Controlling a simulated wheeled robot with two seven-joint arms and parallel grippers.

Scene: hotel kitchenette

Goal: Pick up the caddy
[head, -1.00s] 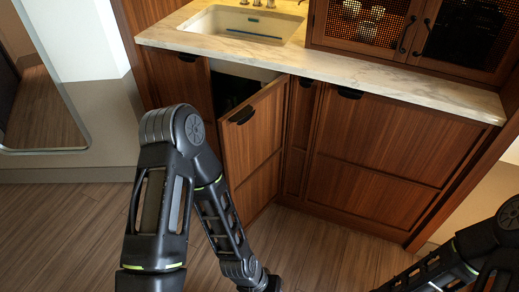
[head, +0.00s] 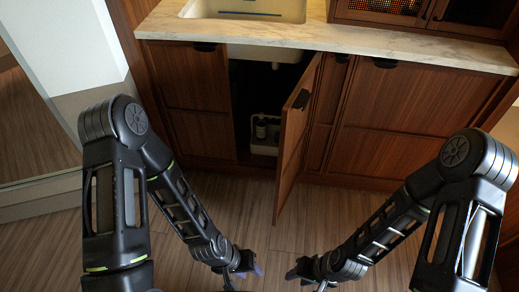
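The caddy (head: 266,146) is a pale, low container inside the dark cabinet under the sink. At least one dark bottle (head: 261,127) stands in it. The open door partly hides its right side. My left gripper (head: 240,281) is at the bottom edge of the head view, low over the floor and well in front of the cabinet. My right gripper (head: 310,280) is also at the bottom edge, to the right of the left one. Both are apart from the caddy. Their fingertips are cut off or too dark to read.
The wooden cabinet door (head: 297,138) stands open and juts toward me on the right of the opening. The marble counter (head: 300,37) with the sink (head: 245,12) runs above. The wood floor (head: 215,195) before the cabinet is clear.

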